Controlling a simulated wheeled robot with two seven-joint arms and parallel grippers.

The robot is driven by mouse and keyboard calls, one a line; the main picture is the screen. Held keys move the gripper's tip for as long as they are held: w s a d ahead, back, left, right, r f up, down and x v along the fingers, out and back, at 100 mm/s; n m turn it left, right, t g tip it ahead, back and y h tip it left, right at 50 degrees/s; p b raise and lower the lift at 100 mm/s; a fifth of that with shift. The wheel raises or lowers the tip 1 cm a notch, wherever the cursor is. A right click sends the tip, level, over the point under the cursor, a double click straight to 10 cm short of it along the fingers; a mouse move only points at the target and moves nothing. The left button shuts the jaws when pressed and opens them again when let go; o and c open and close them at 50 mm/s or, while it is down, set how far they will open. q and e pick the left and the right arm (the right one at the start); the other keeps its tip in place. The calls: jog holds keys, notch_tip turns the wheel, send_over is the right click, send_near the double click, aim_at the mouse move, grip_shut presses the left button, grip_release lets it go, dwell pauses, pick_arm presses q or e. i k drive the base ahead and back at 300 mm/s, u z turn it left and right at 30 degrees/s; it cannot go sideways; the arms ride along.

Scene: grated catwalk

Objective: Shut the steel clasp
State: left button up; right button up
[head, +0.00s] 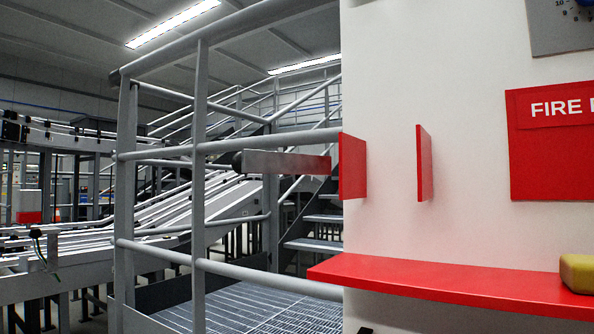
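The steel clasp (285,164) appears to be the flat grey bar left of the white wall's edge. It lies roughly level and points left, in front of the railing in the picture. A dark round knob (238,162) is at its left end, and its right end looks red where it meets a red plate (352,167). A second upright red plate (423,163) stands out from the wall to the right. The bar does not span the gap between the two plates. Neither of my grippers is in view.
A red shelf (450,285) juts from the white wall (460,60) below the plates, with a yellow object (577,272) at its right end. A red FIRE sign (550,150) is at right. Grey railings (200,180) and grating (245,308) lie left. The wall between the plates is bare.

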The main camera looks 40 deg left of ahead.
aim_at(246, 161)
jog(key=z, duration=2.85)
jog(key=k, duration=1.8)
jog(key=u, duration=1.9)
jog(key=i, duration=0.5)
jog(key=u, duration=0.55)
jog(key=k, duration=0.3)
jog(key=z, duration=1.15)
jog(key=i, duration=0.4)
jog(key=u, duration=0.95)
